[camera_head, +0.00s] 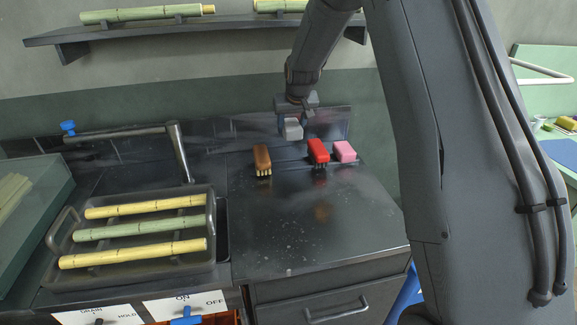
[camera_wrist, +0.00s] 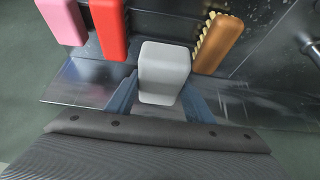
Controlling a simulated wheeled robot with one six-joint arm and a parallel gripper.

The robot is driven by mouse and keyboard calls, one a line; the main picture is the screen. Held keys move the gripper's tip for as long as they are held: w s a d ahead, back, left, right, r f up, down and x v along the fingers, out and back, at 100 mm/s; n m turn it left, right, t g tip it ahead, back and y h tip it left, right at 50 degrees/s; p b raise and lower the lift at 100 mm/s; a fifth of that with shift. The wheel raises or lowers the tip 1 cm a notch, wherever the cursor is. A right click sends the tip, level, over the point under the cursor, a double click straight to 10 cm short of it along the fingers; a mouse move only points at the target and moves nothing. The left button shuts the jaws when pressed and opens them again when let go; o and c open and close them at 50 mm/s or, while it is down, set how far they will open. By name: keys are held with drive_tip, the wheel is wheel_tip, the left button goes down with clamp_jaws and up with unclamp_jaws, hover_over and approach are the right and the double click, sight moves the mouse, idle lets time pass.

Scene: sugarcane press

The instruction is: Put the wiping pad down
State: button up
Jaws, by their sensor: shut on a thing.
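The wiping pad (camera_wrist: 164,72) is a light grey block with rounded edges. My gripper (camera_wrist: 158,98) is shut on it, with one bluish finger on each side in the wrist view. In the head view the grey pad (camera_head: 292,130) shows below my gripper (camera_head: 294,118) at the back of the dark metal counter (camera_head: 305,235). It is between the brown brush and the red brush. I cannot tell whether the pad touches the surface beneath it.
A brown brush (camera_head: 262,158) stands left of the pad; a red brush (camera_head: 318,150) and pink block (camera_head: 344,151) stand right. A tray (camera_head: 140,273) with three cane pieces is at left. The counter's front is clear. A shelf (camera_head: 150,29) hangs above.

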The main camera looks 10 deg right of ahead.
drive_tip(key=shift+x, duration=0.9)
wheel_tip(320, 180, down, 9)
drive_tip(key=shift+f+p, duration=0.1)
drive_tip(key=shift+p, duration=1.05)
drive_tip(key=shift+f, duration=0.15)
drive_tip(key=shift+f+b, duration=0.3)
drive_tip(key=shift+f, duration=0.1)
drive_tip(key=shift+f, duration=0.2)
drive_tip(key=o, duration=1)
drive_tip(key=shift+c, duration=0.2)
